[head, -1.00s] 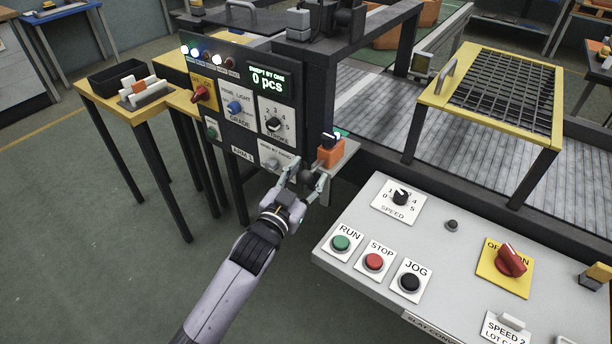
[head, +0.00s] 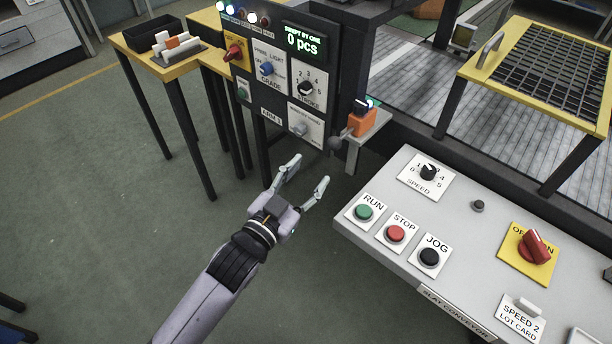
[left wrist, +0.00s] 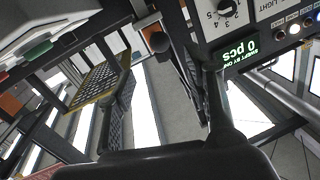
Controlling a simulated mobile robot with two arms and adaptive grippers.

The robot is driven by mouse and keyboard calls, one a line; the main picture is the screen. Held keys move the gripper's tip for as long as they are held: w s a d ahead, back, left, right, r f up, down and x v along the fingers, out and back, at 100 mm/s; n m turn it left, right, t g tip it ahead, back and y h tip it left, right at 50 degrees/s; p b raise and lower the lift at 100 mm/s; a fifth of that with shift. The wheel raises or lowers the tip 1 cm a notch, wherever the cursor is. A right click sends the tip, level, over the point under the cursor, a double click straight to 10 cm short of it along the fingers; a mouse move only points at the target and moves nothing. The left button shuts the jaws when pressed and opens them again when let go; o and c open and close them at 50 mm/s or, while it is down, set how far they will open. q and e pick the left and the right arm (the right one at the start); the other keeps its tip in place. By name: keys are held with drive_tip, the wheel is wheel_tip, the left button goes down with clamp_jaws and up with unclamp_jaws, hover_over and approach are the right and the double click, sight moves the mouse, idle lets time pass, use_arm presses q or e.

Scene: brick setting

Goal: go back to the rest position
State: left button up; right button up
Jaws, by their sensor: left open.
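My left gripper (head: 304,186) is open and empty in the head view, in the air in front of the dark control panel (head: 262,92). It stands apart from the panel and from the small shelf with an orange block (head: 362,122) to its upper right. My right gripper is not in view.
A grey console (head: 400,205) with RUN, STOP and JOG buttons lies right of the gripper. A slat conveyor with a yellow-framed mesh guard (head: 545,70) is behind it. A yellow table (head: 187,65) with a black bin stands at the left. Open floor (head: 110,220) lies left of my arm.

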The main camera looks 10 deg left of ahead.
use_arm(q)
drive_tip(key=shift+f, duration=0.1)
idle(0.3)
drive_tip(key=a+f+n+g+y+p, duration=0.1)
drive_tip(key=a+f+g+y, duration=0.15)
drive_tip(key=f, duration=0.85)
drive_tip(key=a+f+n+g+y, duration=0.1)
drive_tip(key=a+f+g, duration=0.15)
drive_tip(key=f, duration=0.85)
drive_tip(key=s+a+f+n+g+y, duration=0.1)
drive_tip(key=s+a+f, duration=0.2)
drive_tip(key=s+f, duration=0.35)
drive_tip(key=s+a+f+g+y, duration=0.1)
drive_tip(key=s+a+f, duration=0.2)
drive_tip(key=f, duration=0.7)
drive_tip(key=s+a+f+g, duration=0.2)
drive_tip(key=s+f, duration=0.3)
drive_tip(key=s, duration=0.6)
drive_tip(key=s+a+f+n+g+y+p, duration=0.1)
drive_tip(key=s+a+f+g, duration=0.2)
drive_tip(key=s+f, duration=0.3)
drive_tip(key=s+a+f+n+g+y, duration=0.1)
drive_tip(key=s+f, duration=0.4)
drive_tip(key=s, duration=1.1)
drive_tip(key=shift+a+f+g+p, duration=0.4)
drive_tip(key=shift+a+g, duration=0.45)
drive_tip(key=shift+g, duration=0.25)
